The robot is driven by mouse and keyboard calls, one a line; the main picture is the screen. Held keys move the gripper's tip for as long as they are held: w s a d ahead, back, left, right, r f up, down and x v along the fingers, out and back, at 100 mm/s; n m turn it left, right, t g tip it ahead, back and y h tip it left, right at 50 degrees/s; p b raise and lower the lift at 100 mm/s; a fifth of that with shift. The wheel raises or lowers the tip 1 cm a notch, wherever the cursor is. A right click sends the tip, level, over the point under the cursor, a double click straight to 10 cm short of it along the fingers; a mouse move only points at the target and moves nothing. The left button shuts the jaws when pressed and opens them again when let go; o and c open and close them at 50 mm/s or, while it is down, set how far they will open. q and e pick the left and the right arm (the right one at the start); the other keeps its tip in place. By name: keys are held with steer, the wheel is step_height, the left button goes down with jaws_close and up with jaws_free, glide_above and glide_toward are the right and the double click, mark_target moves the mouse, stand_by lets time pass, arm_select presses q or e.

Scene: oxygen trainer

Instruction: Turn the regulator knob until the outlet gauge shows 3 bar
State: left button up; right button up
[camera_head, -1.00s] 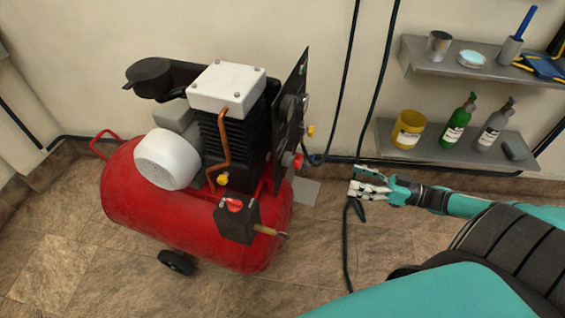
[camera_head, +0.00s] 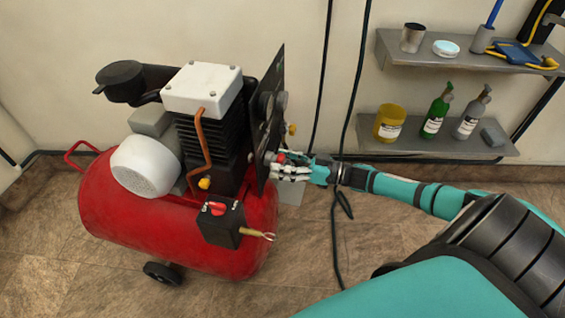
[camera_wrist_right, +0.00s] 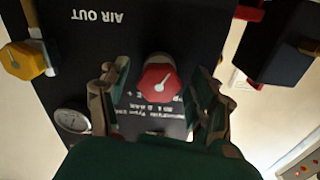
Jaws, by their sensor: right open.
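The red regulator knob (camera_wrist_right: 159,82) with a white pointer mark sits on the dark panel (camera_wrist_right: 90,40) of the compressor. In the head view the panel (camera_head: 275,75) is seen nearly edge-on. My right gripper (camera_wrist_right: 158,98) is open, with one finger on each side of the knob and a gap to both. In the head view my right gripper (camera_head: 284,168) is at the lower edge of the panel. A round gauge (camera_wrist_right: 72,119) is at the lower left in the wrist view, partly hidden by my gripper; its reading is too small to tell. My left gripper is not in view.
A yellow knob (camera_wrist_right: 22,60) sits left of the panel in the wrist view. The red compressor tank (camera_head: 140,215) stands on the tiled floor. Wall shelves (camera_head: 440,140) with bottles and a yellow tin are at the right. A dark cable (camera_head: 335,235) hangs beside my right arm.

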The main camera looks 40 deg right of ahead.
steer(key=shift+w+a, duration=0.1)
steer(key=shift+c, duration=0.5)
steer(key=c, duration=1.1)
